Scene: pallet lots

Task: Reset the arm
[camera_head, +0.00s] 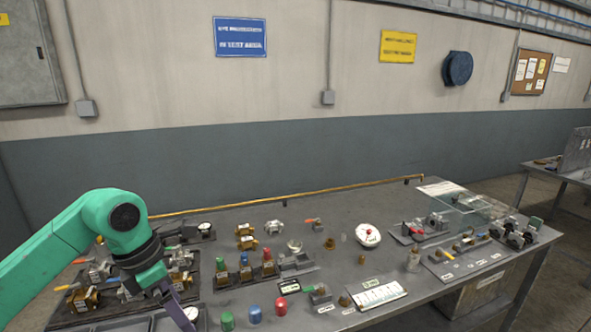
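My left arm (60,245), green with a dark wrist, comes in from the left over the left part of the workbench (330,215). Its gripper (178,308) points down near the front left of the bench, with a purple-grey finger showing beside a small round gauge (191,313). The wrist hides part of the gripper, so its opening and anything between the fingers cannot be seen. Brass valve fittings (84,299) on a dark tray lie just left of it. My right gripper is not in view.
Capped fittings (245,268), a white dial gauge (367,235), a white label plate (378,292) and a clear glass-like panel (465,206) stand on the bench. A brass pipe (285,194) runs along the back edge. Another table (560,173) is at the far right.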

